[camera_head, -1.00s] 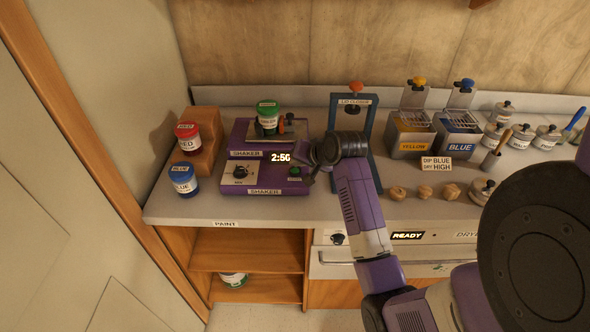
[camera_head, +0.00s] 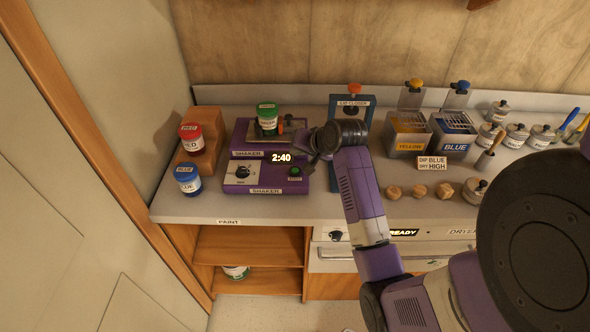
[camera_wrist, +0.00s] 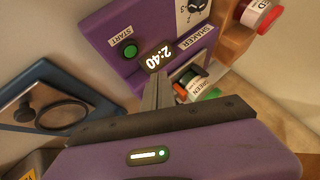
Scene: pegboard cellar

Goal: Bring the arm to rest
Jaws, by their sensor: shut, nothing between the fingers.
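My arm (camera_head: 358,195) reaches over the counter, with its dark wrist joint just in front of the blue lid closer frame. My gripper (camera_head: 310,158) is over the right side of the purple shaker (camera_head: 262,188); in the wrist view its fingers (camera_wrist: 160,88) are shut together with nothing between them. The shaker's display reads 2:40, and its green start button (camera_wrist: 130,50) shows beside the fingertips in the wrist view, apart from them. A green-lidded can (camera_head: 267,122) is clamped on the shaker.
The lid closer (camera_head: 339,100) stands close behind my wrist. Yellow (camera_head: 408,147) and blue (camera_head: 456,147) dip tanks, wooden knobs (camera_head: 419,191) and jars line the right. The dryer (camera_head: 430,250) is below.

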